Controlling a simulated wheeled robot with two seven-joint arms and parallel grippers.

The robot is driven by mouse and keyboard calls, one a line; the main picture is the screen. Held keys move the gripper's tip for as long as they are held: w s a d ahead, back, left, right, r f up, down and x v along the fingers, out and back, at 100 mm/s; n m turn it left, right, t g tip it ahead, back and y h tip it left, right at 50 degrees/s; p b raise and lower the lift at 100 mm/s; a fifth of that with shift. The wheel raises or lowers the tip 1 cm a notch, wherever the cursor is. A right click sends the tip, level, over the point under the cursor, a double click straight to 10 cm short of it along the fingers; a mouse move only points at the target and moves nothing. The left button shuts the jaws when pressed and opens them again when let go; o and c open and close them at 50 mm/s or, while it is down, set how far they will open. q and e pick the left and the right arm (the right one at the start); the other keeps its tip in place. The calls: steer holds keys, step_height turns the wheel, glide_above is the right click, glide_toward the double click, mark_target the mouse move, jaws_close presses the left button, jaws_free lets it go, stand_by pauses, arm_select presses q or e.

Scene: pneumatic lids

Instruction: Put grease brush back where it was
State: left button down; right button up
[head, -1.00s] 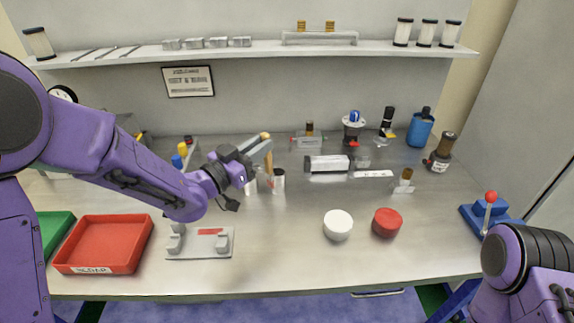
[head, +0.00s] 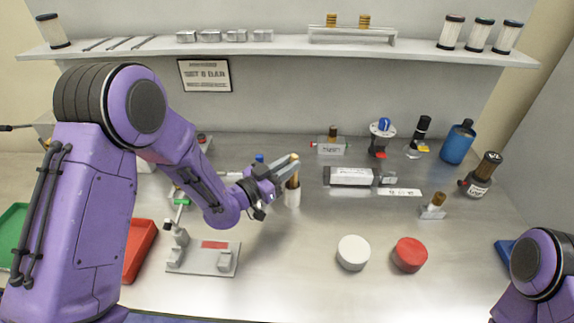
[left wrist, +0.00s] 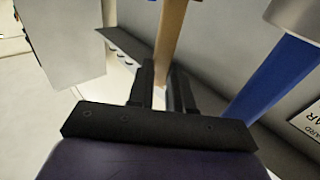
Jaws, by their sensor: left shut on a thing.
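The grease brush (head: 295,170) has a light wooden handle. My left gripper (head: 287,168) is shut on this handle, which also shows between the fingers in the left wrist view (left wrist: 168,40). In the head view the brush stands roughly upright over a small white cup (head: 292,198) on the bench. Its lower end overlaps the cup's mouth; I cannot tell whether it is inside or just above. The bristles are not clearly visible. My right arm shows at the lower right, but its gripper is out of view.
A grey fixture plate (head: 225,258) lies in front of my left arm. A white round lid (head: 353,252) and a red one (head: 409,254) lie to the right. A white block (head: 351,176) and a blue bottle (head: 457,143) stand farther back. The front middle is clear.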

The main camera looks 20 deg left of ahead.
arm_select(q)
steer(key=shift+s+r, duration=0.1)
steer(key=shift+s, duration=0.15)
steer(key=shift+s+b, duration=0.1)
steer(key=shift+b, duration=0.2)
steer(key=c, duration=1)
jaws_free()
steer(key=shift+w+f, duration=0.2)
steer(key=shift+c, duration=0.2)
steer(key=shift+s+r, duration=0.1)
steer(key=shift+r, duration=0.15)
steer(key=b+v, duration=0.3)
steer(key=v, duration=0.9)
steer(key=shift+b, duration=0.35)
steer(key=shift+f, duration=0.1)
